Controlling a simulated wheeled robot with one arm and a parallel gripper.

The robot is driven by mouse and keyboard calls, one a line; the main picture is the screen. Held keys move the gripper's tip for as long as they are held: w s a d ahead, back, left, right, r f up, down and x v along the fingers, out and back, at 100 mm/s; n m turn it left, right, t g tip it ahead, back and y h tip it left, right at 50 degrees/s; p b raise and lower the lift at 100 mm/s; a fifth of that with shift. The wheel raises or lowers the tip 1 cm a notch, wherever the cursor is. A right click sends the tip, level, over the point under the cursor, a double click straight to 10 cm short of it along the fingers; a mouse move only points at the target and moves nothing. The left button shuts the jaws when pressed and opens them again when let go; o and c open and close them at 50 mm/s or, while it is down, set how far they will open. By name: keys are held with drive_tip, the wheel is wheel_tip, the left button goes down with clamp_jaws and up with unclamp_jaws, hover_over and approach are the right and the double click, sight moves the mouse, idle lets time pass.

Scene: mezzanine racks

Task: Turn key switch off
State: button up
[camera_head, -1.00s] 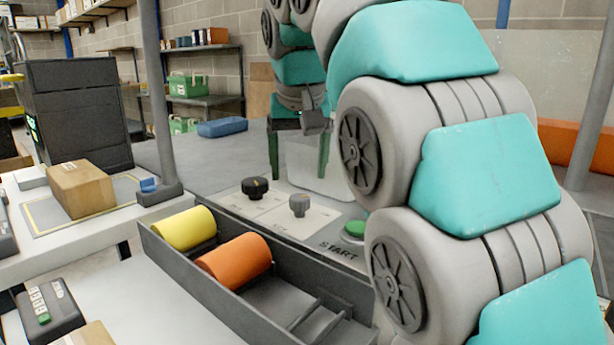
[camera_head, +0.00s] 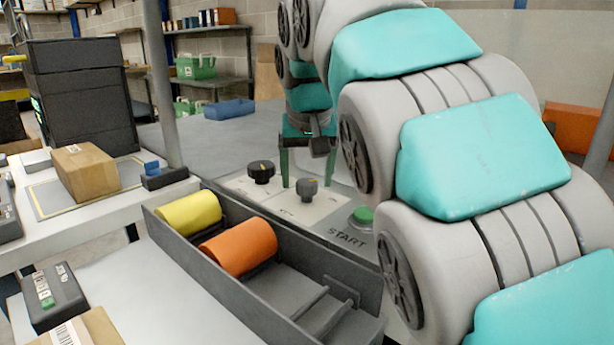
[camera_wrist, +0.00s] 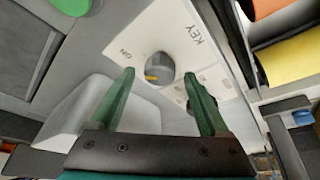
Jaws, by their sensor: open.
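The key switch is a grey round knob (camera_head: 307,190) on a pale panel plate marked KEY. In the wrist view, the knob (camera_wrist: 161,67) has a yellow mark pointing left in the picture, and "ON" is printed to its left. My gripper (camera_head: 307,173) has two green fingers, open and empty, pointing down at the knob. In the wrist view, the knob lies in line with the gap between the open fingertips (camera_wrist: 159,76). The fingertips look close to it, but I cannot tell whether they touch it or reach around it.
A black knob (camera_head: 261,172) stands left of the key switch, and a green START button (camera_head: 362,215) to its right. In front is a dark tray (camera_head: 330,265) with a yellow cylinder (camera_head: 189,212) and an orange cylinder (camera_head: 238,247). A grey post (camera_head: 162,90) rises at left.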

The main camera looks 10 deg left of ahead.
drive_tip(key=shift+w+f, duration=0.1)
drive_tip(key=shift+f, duration=0.25)
clamp_jaws()
idle(0.6)
